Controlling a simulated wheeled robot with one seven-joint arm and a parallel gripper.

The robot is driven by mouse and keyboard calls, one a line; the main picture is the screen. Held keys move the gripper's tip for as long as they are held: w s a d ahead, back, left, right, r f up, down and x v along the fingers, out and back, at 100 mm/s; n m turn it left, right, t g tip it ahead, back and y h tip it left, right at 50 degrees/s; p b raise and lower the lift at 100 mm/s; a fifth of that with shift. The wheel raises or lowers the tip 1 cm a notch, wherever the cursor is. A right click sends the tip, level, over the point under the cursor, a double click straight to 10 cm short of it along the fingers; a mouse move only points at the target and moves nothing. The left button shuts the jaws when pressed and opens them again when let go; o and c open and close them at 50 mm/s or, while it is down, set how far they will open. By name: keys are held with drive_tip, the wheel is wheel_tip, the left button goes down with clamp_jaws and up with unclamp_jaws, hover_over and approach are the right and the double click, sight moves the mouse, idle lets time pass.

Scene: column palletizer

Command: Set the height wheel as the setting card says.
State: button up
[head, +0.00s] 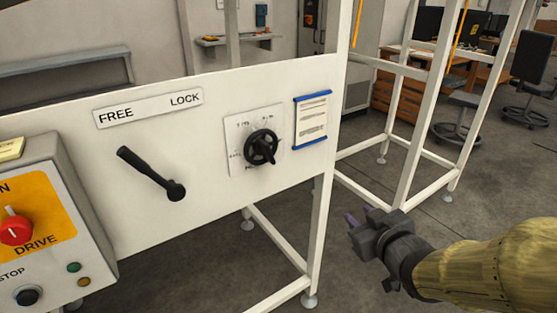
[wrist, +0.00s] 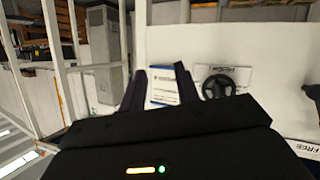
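The height wheel (head: 261,148) is a black handwheel with a knob, on a pale dial plate (head: 236,168) on the white panel. Its markings are too small to read. The setting card (head: 311,120), white with blue edges, hangs right of the wheel; its text is unreadable. In the wrist view the card (wrist: 164,87) shows between my fingers and the wheel (wrist: 217,88) shows to their right. My gripper (head: 359,220) is right of the panel and below the card, apart from both. Its fingers (wrist: 160,78) stand apart with nothing held between them.
A black lever (head: 150,174) sits under a FREE/LOCK label (head: 149,107), left of the wheel. A drive box (head: 45,225) with a red knob and several buttons stands at far left. White frame posts (head: 427,100) rise behind at right. The floor between them is open.

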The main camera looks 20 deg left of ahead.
drive_tip(key=s+d+f+m+g+h, duration=0.3)
drive_tip(key=d+f+m+h, duration=0.15)
drive_tip(key=d+f, duration=0.35)
drive_tip(key=s+d+f+m+g+h, duration=0.2)
drive_tip(key=s+f+g, duration=0.3)
drive_tip(key=s, duration=0.4)
drive_tip(key=shift+d+f+m+g, duration=0.3)
drive_tip(key=shift+d+m+g, duration=0.45)
drive_tip(key=shift+m+g, duration=0.15)
drive_tip(key=shift+w+d, duration=0.1)
